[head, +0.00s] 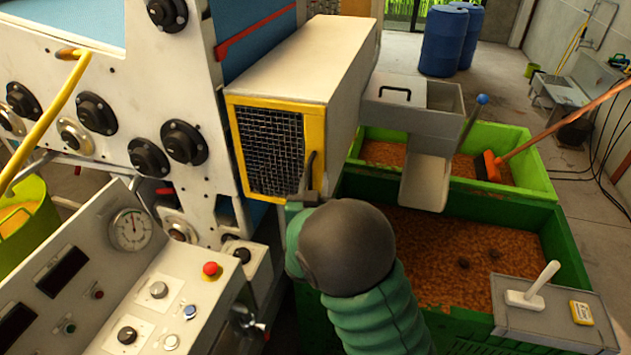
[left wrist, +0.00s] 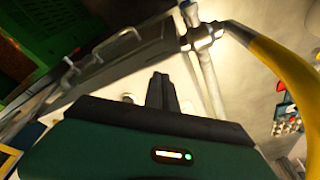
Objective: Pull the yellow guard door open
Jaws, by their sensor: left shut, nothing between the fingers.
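The yellow guard door (head: 231,140) is a yellow frame around dark wire mesh, on the front of a cream box on the press. It looks closed, flush with the box. Its dark upright handle (head: 310,172) is at the lower right of the frame. My right gripper (head: 302,198) is at the handle's lower end, at the door's lower right corner. My own arm hides part of it, and whether the fingers grip the handle is unclear. My left gripper (left wrist: 160,90) shows only in the left wrist view, with its fingers together and empty.
A control panel (head: 130,280) with a gauge and red button stands at lower left. Green bins (head: 560,235) of brown pulp are to the right, under a metal chute (head: 427,180). Blue barrels (head: 443,42) stand behind.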

